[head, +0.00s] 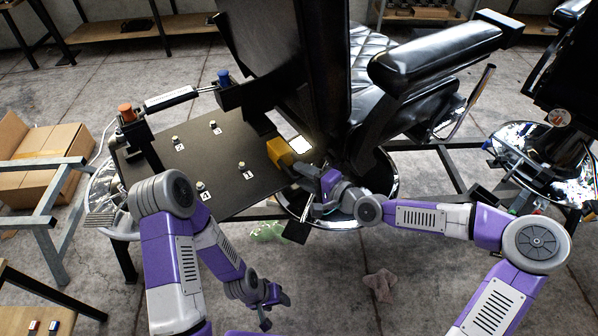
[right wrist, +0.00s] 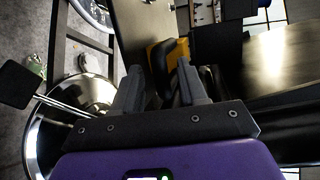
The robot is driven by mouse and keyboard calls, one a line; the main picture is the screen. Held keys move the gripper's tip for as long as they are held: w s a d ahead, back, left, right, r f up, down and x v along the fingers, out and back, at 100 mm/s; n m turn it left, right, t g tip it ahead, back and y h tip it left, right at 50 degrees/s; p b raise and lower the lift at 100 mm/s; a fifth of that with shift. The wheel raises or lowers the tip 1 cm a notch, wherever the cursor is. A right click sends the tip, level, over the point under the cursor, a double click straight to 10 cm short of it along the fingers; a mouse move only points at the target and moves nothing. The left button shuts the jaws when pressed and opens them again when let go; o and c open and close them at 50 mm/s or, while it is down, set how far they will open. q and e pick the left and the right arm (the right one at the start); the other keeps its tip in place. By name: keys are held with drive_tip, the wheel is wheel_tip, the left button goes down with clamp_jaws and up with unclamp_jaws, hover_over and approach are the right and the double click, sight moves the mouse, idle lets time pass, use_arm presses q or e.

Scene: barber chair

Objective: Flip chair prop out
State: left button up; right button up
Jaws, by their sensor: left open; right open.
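The black barber chair (head: 338,90) stands at the centre of the head view, its padded black armrest (head: 440,55) to the right. A yellow-and-black part (head: 279,152) sits low beside the chair, at the right edge of a dark board. I cannot tell whether it is the prop. My right gripper (head: 303,172) is open just to its right. In the right wrist view the yellow part (right wrist: 154,54) shows just beyond and between the open fingers (right wrist: 157,70); contact cannot be told. My left gripper (head: 274,308) is open and empty, low over the floor.
The dark board (head: 225,180) carries several small numbered knobs, with a red-capped post (head: 126,112) and a blue-capped post (head: 224,78) behind. A cardboard box (head: 45,150) stands at the left. Another chair base (head: 535,150) is at the right. A pink cloth (head: 380,284) lies on the floor.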

drive_tip(key=p+v, duration=0.1)
drive_tip(key=v, duration=0.4)
drive_tip(key=shift+s+d, duration=0.15)
drive_tip(key=shift+s, duration=0.05)
drive_tip(key=s+f+n+g+h, duration=0.1)
drive_tip(key=s+f+g, duration=0.15)
drive_tip(key=f, duration=0.35)
drive_tip(key=s+f+n+g+h, duration=0.1)
drive_tip(key=s+f, duration=0.3)
drive_tip(key=f, duration=0.3)
drive_tip(key=s+f+g+h, duration=0.1)
drive_tip(key=s+f, duration=0.2)
drive_tip(key=f, duration=0.3)
drive_tip(key=s+d+f+n+g+h, duration=0.3)
drive_tip(key=s+d+f+g+h, duration=0.1)
drive_tip(key=s+d+f, duration=0.5)
wheel_tip(320, 180, down, 3)
drive_tip(key=s+h, duration=0.1)
drive_tip(key=s, duration=0.2)
drive_tip(key=shift+r, duration=0.15)
